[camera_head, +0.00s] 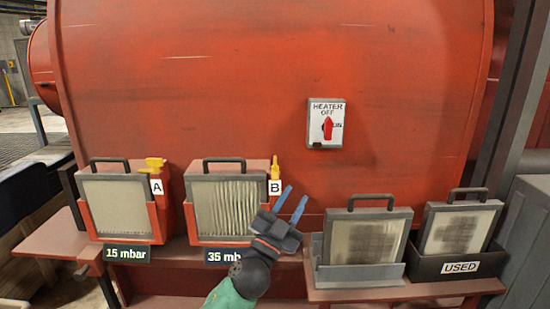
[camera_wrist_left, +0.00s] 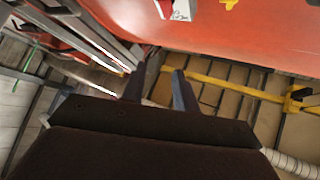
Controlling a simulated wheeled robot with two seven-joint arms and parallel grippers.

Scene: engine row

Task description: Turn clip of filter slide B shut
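Filter slide B (camera_head: 228,205) is a grey-framed pleated filter with a black handle, seated in a red holder marked B and 35 mbar. Its yellow clip (camera_head: 275,168) stands upright above the B label at the holder's right edge. My left gripper (camera_head: 291,198) is open and empty, just below and right of the clip, apart from it. Its arm covers part of the 35 mbar sign. The left wrist view shows the two fingers (camera_wrist_left: 162,80) spread with nothing between them. A yellow piece (camera_wrist_left: 229,4) is cut off at that view's top edge. My right gripper is not in view.
Slide A (camera_head: 118,207) stands at left with its yellow clip (camera_head: 153,165) pointing sideways. A heater switch (camera_head: 327,124) is on the red tank. A dirty filter (camera_head: 365,236) rests in a grey stand at right, beside a black USED bin (camera_head: 460,267) holding another.

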